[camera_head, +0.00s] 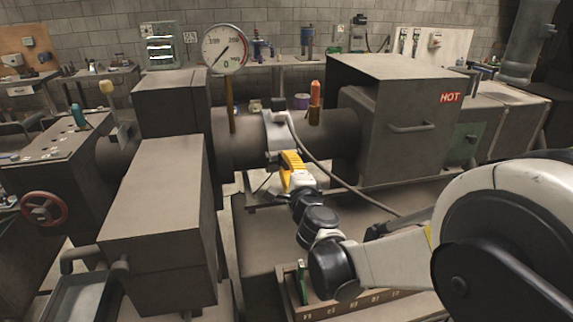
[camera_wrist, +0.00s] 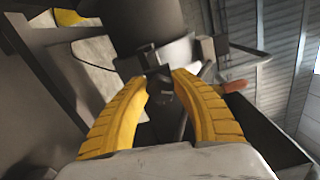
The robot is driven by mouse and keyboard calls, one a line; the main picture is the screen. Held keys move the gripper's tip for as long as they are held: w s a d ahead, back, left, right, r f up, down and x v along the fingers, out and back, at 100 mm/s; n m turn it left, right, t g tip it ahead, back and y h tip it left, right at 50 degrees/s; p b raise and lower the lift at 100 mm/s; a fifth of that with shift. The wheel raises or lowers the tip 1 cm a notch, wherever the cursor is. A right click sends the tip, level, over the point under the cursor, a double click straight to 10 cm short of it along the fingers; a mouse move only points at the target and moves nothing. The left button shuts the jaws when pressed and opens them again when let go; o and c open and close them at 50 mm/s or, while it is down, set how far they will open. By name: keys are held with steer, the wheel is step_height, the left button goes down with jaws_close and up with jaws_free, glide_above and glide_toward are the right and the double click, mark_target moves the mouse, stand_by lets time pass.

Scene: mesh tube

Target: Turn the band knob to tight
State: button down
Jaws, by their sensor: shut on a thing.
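A pale grey clamp band (camera_head: 276,135) wraps around the dark horizontal tube (camera_head: 338,140). In the head view my gripper (camera_head: 288,155), with yellow fingers, reaches up to the front lower side of the band and hides the knob there. In the wrist view my gripper (camera_wrist: 160,77) has its two ridged yellow fingertips closed around a small dark part, the band knob (camera_wrist: 162,91). The band and its clamp blocks (camera_wrist: 151,60) lie just beyond the fingertips. Whether the knob stands at tight or loose cannot be read.
A round pressure gauge (camera_head: 225,48) stands on a post left of the band. An orange-handled part (camera_head: 315,93) rises on the tube to the right. A cable (camera_head: 335,173) hangs from the band. A box marked HOT (camera_head: 405,115) is at right. A rail (camera_head: 365,303) lies below my arm.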

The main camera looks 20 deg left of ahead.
stand_by(0.5)
steer(key=c, duration=1)
jaws_free()
steer(key=shift+w, duration=0.1)
steer(key=shift+c, duration=0.2)
steer(key=v, duration=1.2)
steer(key=shift+f, duration=0.1)
